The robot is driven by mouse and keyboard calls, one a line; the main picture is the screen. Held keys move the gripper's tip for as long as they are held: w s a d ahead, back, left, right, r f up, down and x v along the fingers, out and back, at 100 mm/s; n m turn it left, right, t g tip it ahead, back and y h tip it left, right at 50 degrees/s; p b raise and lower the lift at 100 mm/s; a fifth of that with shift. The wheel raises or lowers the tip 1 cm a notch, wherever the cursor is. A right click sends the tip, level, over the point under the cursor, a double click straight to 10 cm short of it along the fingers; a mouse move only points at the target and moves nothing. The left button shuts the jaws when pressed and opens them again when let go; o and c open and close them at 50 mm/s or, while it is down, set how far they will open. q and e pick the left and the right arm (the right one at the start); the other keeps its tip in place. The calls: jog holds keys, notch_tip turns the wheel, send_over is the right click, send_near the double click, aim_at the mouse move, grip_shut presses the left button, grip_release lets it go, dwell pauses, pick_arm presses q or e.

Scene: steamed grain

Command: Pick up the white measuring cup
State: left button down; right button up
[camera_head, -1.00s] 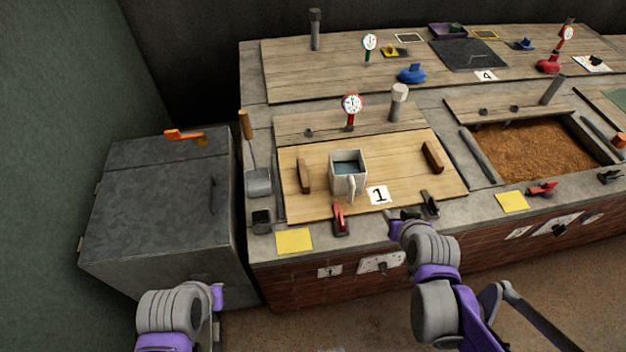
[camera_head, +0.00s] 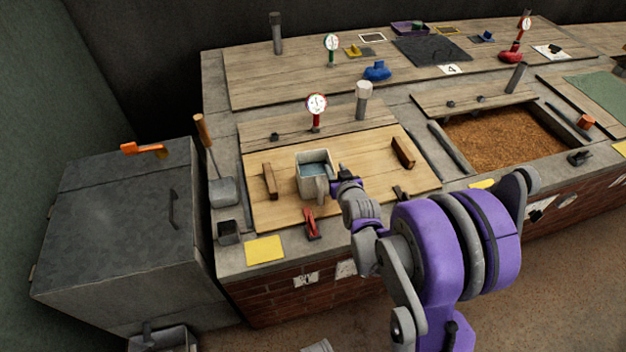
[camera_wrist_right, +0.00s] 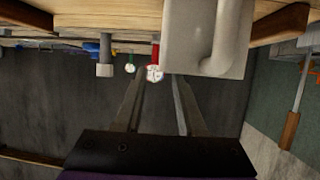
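The white measuring cup (camera_head: 312,186) stands upright on the light wooden board, with bluish liquid inside and its handle toward the front right. My right gripper (camera_head: 340,178) is just right of the cup, near its handle. In the right wrist view, which is upside down, the cup (camera_wrist_right: 190,45) and its handle fill the top right. There the right gripper's two fingers (camera_wrist_right: 157,80) are apart with nothing held between them; the cup is beyond the tips, offset to the right. Contact with the cup cannot be made out. My left gripper is not in view.
Wooden blocks (camera_head: 269,181) (camera_head: 402,152) flank the cup on the board. A red clamp (camera_head: 311,224) stands at the front edge, a dial gauge (camera_head: 316,106) behind. A grain-filled basin (camera_head: 500,140) is to the right, a grey cabinet (camera_head: 120,230) to the left.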

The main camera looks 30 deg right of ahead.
aim_at(331, 162)
jog(key=x, duration=0.5)
jog(key=shift+w+f, duration=0.15)
jog(key=shift+w, duration=0.1)
grip_shut()
dwell(1.2)
